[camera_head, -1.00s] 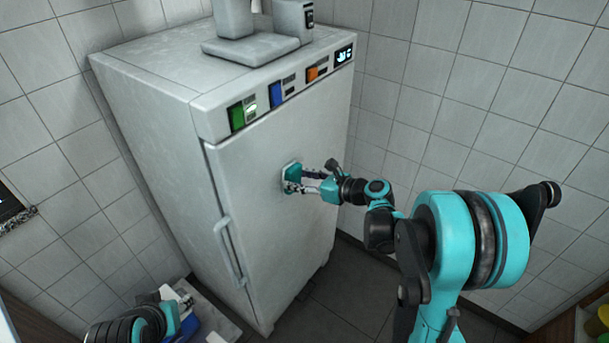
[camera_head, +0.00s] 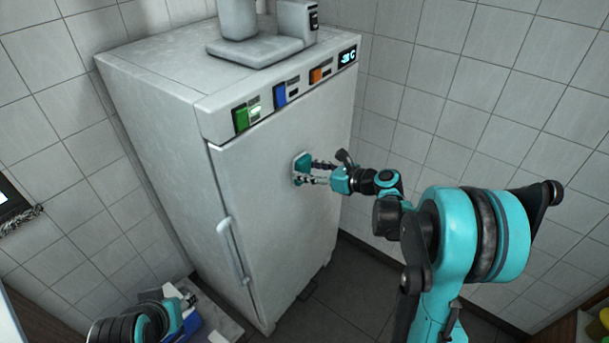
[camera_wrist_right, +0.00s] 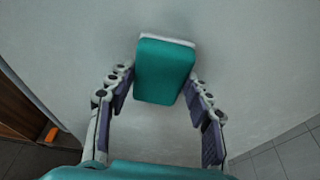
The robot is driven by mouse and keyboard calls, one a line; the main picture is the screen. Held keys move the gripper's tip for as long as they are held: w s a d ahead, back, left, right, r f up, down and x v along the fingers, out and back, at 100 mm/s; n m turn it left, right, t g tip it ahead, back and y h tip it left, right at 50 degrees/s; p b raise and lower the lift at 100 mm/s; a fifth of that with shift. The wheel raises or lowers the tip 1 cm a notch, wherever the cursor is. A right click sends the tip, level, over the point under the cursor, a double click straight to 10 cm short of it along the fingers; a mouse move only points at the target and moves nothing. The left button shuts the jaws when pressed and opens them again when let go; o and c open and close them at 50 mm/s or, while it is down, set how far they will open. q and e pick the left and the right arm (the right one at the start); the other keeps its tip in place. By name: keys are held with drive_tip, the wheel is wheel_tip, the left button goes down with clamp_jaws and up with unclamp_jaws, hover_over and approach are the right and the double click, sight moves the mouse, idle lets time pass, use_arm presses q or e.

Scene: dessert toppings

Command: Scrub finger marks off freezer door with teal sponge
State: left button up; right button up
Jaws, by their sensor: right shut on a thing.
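The freezer (camera_head: 190,110) is a tall grey cabinet with a closed door (camera_head: 270,220) and a vertical handle (camera_head: 231,252). My right gripper (camera_head: 304,172) is shut on the teal sponge (camera_head: 303,161) and holds it at the upper middle of the door. In the right wrist view the sponge (camera_wrist_right: 165,72) sits between the two fingers, its pale far face toward the door. I cannot tell for sure whether it touches. No finger marks can be made out. My left gripper (camera_head: 185,300) shows at the lower left, its fingertips too small to read.
A scale-like device (camera_head: 262,45) stands on top of the freezer. Coloured switches (camera_head: 280,95) and a lit display (camera_head: 347,57) run along its upper front. A low surface with blue and white items (camera_head: 195,325) lies at lower left. Tiled walls close in behind and at right.

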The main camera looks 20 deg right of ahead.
drive_tip(key=shift+w+d, duration=0.6)
drive_tip(key=shift+d, duration=0.2)
drive_tip(key=shift+w+d, duration=0.6)
drive_tip(key=shift+d, duration=0.2)
drive_tip(key=shift+s+d, duration=0.95)
drive_tip(key=shift+s, duration=0.25)
drive_tip(key=shift+s+d, duration=0.9)
drive_tip(key=shift+s, duration=0.3)
drive_tip(key=shift+s+d+b, duration=0.3)
drive_tip(key=shift+s+d, duration=0.6)
drive_tip(key=shift+s, duration=0.3)
